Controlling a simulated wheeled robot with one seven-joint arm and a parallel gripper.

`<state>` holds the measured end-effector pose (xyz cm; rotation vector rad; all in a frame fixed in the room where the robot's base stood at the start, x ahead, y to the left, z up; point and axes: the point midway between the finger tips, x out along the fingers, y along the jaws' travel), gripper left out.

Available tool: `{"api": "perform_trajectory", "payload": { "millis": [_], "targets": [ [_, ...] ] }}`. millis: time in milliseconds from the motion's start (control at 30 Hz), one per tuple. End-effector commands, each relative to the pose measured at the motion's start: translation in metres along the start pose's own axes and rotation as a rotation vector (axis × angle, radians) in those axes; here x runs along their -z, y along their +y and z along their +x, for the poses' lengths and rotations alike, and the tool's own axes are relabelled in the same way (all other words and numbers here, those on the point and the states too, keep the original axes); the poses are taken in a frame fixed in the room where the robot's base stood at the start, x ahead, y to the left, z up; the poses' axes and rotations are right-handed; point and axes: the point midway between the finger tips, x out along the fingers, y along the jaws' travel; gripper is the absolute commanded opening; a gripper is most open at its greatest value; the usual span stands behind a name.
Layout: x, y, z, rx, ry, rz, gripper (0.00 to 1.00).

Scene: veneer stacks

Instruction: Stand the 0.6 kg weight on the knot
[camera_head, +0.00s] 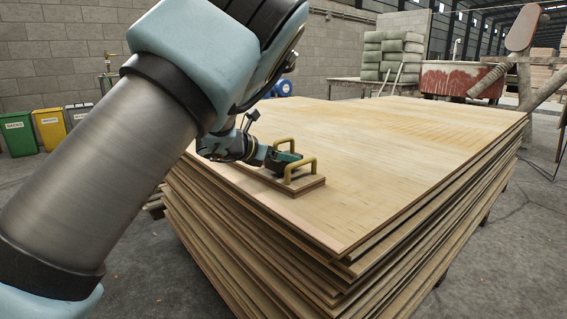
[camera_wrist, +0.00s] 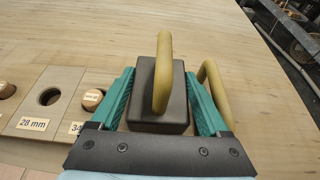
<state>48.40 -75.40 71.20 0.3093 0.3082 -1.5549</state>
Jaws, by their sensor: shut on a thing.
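The weight (camera_wrist: 158,95) is a dark grey block with an ochre handle on top, in the middle of the wrist view. My gripper (camera_wrist: 160,75) is shut on it, one teal finger along each side. In the head view my gripper (camera_head: 272,157) is low over the near left part of the veneer stack (camera_head: 400,140), beside two ochre handles; the weight's body is mostly hidden there. I cannot tell whether its underside touches anything. I cannot pick out a knot in the pale top sheet.
A wooden board (camera_wrist: 62,82) with round holes, labels such as "28 mm" and wooden plugs lies left of the weight. Another ochre handle (camera_wrist: 214,92) stands close to the right finger. The top sheet beyond is clear. Bins (camera_head: 50,128) stand on the floor at left.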

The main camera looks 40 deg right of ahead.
Motion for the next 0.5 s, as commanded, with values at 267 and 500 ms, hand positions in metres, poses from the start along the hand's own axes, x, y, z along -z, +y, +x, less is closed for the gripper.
{"api": "perform_trajectory", "payload": {
  "millis": [267,500],
  "targets": [
    [0.0085,0.0005,0.0039,-0.001,-0.004,0.0,0.0],
    [0.0123,0.0002,0.0051,-0.001,-0.001,0.0,0.85]
  ]
}}
